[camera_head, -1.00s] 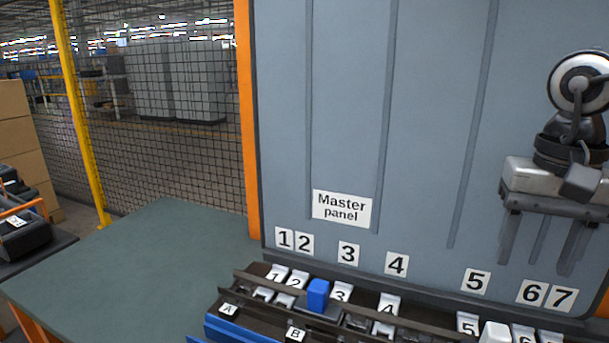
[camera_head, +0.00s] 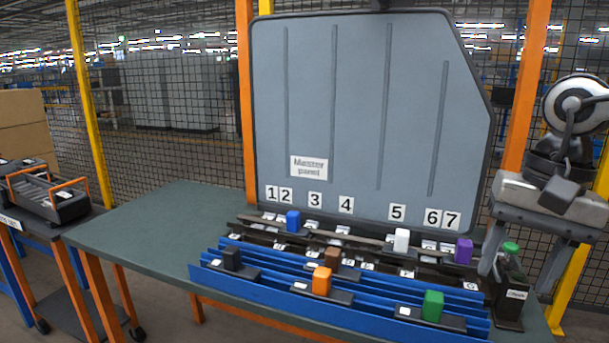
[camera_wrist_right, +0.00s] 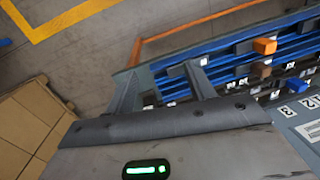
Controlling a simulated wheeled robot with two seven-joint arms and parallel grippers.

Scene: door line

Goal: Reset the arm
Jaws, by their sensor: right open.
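My right arm (camera_head: 570,140) is folded at the right of the head view, with its gripper (camera_head: 517,283) hanging downward. The two fingers are apart with nothing held between them. They are by the right end of the table, close to a dark box with a green top (camera_head: 511,275); I cannot tell whether they touch it. In the right wrist view the open fingers (camera_wrist_right: 160,85) point toward the blue rails (camera_wrist_right: 225,75) and the floor beside them. My left gripper is not in view.
The green table (camera_head: 150,222) carries blue rails (camera_head: 240,287) with blue, white, purple, black, brown, orange and green blocks. A numbered grey master panel (camera_head: 300,90) stands behind. A cart with a dark tray (camera_head: 60,205) is at left. The table's left part is clear.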

